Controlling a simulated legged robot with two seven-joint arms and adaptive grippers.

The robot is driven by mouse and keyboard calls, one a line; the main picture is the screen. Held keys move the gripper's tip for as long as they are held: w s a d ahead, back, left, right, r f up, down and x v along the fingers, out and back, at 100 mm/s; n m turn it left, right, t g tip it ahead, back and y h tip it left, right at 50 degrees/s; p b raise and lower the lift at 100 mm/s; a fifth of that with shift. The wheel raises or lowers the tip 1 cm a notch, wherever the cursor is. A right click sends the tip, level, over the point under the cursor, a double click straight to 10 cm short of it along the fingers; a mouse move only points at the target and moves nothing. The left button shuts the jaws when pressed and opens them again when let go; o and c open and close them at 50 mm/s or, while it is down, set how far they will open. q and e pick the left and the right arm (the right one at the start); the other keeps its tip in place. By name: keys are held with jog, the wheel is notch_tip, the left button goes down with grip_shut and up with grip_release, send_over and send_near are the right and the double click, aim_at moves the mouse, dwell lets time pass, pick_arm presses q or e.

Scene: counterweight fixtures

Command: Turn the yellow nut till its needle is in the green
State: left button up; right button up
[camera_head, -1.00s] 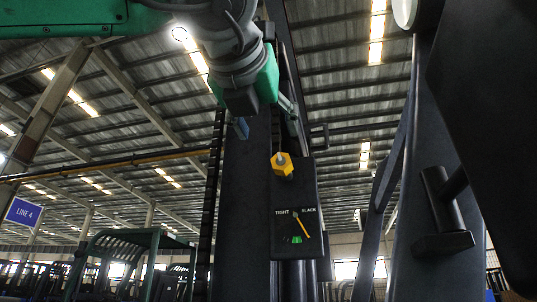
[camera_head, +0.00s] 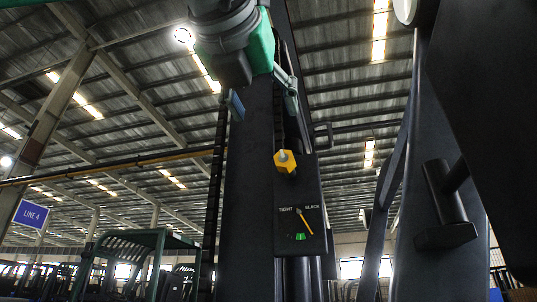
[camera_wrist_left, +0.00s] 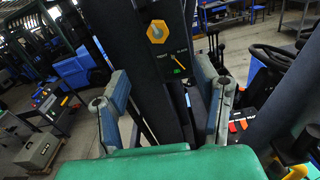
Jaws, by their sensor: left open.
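The yellow nut (camera_head: 285,161), a hexagon with a grey centre, sits at the top of a dark panel (camera_head: 311,180) on a dark upright. It also shows in the left wrist view (camera_wrist_left: 157,32). Below it, the orange needle (camera_head: 305,222) slants down to the right, its tip on the SLACK side, right of the green patch (camera_head: 300,237). My left gripper (camera_head: 263,101) is open and empty, above the nut in the head view and apart from it. In the left wrist view its two blue-grey fingers (camera_wrist_left: 162,95) stand wide apart, with the nut beyond them. My right gripper is not seen.
A tall dark upright (camera_head: 250,200) stands behind the gripper and left of the panel. A dark bracket (camera_head: 446,205) juts out at the right. Vehicles with green frames (camera_head: 130,245) and a LINE 4 sign (camera_head: 31,214) are farther back at left.

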pick_arm(q)
jog(key=s+a, duration=0.2)
jog(key=s, duration=0.6)
jog(key=shift+s, duration=0.4)
